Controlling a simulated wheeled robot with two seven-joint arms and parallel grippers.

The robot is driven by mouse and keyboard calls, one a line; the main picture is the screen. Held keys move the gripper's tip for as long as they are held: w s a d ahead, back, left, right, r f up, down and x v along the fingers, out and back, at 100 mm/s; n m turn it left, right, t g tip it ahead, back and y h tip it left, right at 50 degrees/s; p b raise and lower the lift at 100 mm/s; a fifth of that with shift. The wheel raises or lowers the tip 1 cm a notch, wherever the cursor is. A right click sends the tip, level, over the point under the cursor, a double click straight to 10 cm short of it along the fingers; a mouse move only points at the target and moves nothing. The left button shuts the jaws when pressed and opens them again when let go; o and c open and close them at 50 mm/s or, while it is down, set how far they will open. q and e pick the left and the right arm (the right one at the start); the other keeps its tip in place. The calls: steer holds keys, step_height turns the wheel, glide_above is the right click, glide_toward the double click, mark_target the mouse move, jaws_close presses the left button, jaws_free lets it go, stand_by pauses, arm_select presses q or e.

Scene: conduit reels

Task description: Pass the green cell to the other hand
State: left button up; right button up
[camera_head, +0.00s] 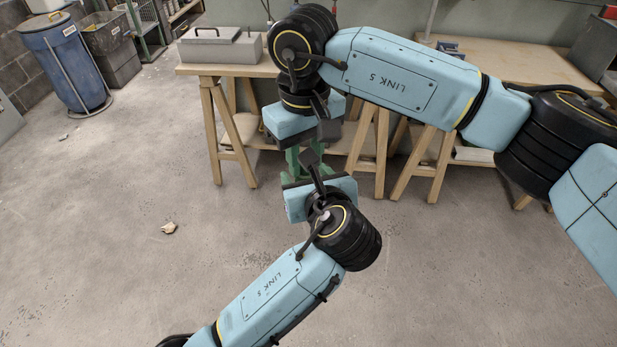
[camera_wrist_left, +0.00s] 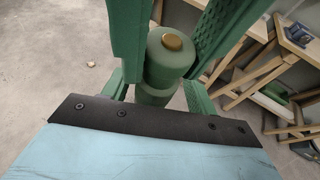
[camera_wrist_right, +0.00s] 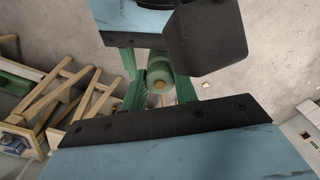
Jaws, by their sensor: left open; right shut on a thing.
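The green cell is a green cylinder with a brass end cap. It shows in the left wrist view (camera_wrist_left: 167,66) and in the right wrist view (camera_wrist_right: 159,72). My right gripper (camera_head: 292,150) is shut on it. My left gripper (camera_head: 305,170) faces the right gripper from below in the head view, close to it, with its green fingers open around or beside the cell. In the head view I cannot tell the cell from the green fingers, and arm parts partly hide it.
A wooden trestle table (camera_head: 247,70) with a grey case (camera_head: 220,47) stands behind the grippers. A second worktop (camera_head: 530,75) is at the back right. A blue bin (camera_head: 65,62) stands at the far left. The floor (camera_head: 130,250) at left is clear except for small scraps.

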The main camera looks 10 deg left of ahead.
arm_select(q)
steer(key=c, duration=1)
jaws_close()
arm_select(e)
steer(key=o, duration=0.9)
